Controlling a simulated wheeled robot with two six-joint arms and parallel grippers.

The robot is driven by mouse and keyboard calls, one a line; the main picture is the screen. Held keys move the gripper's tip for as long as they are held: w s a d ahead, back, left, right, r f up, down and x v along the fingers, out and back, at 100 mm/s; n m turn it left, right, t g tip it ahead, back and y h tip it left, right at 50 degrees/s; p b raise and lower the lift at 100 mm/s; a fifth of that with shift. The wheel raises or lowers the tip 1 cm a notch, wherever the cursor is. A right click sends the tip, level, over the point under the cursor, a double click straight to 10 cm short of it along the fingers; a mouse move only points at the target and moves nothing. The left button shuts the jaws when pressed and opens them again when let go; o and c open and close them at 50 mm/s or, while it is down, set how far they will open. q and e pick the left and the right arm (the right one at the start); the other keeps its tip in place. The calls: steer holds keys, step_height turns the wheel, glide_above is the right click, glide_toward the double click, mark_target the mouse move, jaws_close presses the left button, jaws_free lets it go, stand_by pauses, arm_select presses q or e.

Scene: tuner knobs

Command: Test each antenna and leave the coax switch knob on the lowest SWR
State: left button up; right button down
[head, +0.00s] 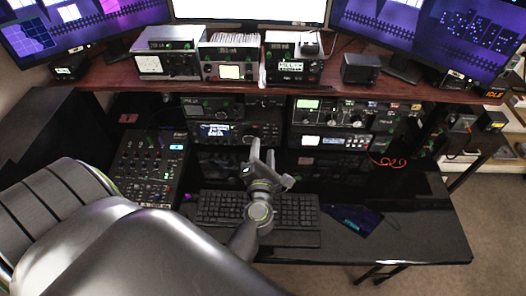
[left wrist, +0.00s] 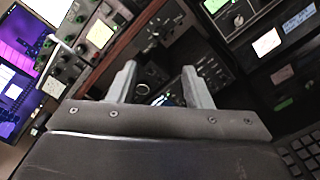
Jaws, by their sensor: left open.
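My left gripper (head: 263,153) is open and empty, above the keyboard and in front of the lower shelf of radios. In the left wrist view its two fingers (left wrist: 158,80) stand apart, with a dark panel with round knobs (left wrist: 143,89) behind them. A tuner-like unit with a lit meter and several dark knobs (head: 340,113) sits on the right of the lower shelf. A box with a large pale meter (head: 151,64) stands on the upper shelf. I cannot tell which knob is the coax switch, and the meter readings are too small to read. My right gripper is not in view.
A radio with a lit screen (head: 218,132) sits behind my gripper. A mixer (head: 150,165) stands at the left, a keyboard (head: 290,210) on the black desk. The wooden upper shelf (head: 240,88) overhangs the lower units. The desk's right side (head: 425,225) is clear.

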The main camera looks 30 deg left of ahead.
arm_select(q)
steer(key=shift+s, duration=0.15)
jaws_close()
stand_by(1.7)
